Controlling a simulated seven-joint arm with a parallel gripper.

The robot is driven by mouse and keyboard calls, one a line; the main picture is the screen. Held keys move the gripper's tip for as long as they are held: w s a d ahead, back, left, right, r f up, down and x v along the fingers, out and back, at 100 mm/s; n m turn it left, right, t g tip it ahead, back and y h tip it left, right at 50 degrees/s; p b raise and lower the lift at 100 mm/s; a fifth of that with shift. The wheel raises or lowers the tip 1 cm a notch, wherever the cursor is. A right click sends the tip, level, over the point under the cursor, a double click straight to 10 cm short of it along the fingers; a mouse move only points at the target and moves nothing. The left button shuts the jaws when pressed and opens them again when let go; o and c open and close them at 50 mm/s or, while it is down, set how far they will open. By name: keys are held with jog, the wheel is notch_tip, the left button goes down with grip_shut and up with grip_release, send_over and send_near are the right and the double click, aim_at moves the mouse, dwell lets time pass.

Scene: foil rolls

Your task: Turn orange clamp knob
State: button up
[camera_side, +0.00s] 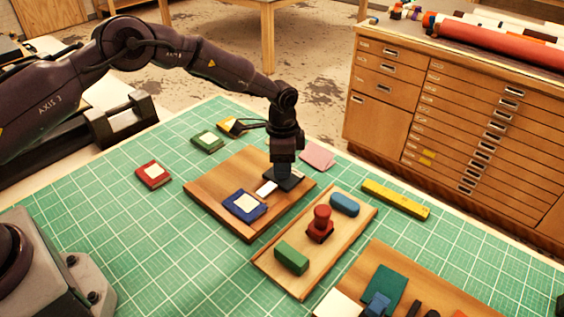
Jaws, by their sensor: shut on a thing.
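My gripper (283,171) points straight down over the right part of a wooden board (222,185). It is shut on a dark, flat-based block (291,182) at the board's surface; the fingers are too dark to show the grip clearly. A small white piece (266,187) lies against the block's left side. I cannot make out an orange clamp knob; it may be hidden by my gripper or the block. A yellow-orange item (230,126) with a dark rod lies behind the board, apart from my gripper.
A blue pad (245,205) lies on the board. In front, a wooden tray (278,278) holds a red knobbed stamp (320,224), a green block (291,258) and a blue block (345,204). A yellow bar (395,198) lies right. The green mat (85,220) is clear at left.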

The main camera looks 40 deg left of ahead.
jog(key=m, duration=0.3)
jog(key=shift+m, duration=2.3)
jog(key=o, duration=0.9)
jog(key=r, duration=1.3)
jog(key=shift+w, duration=0.2)
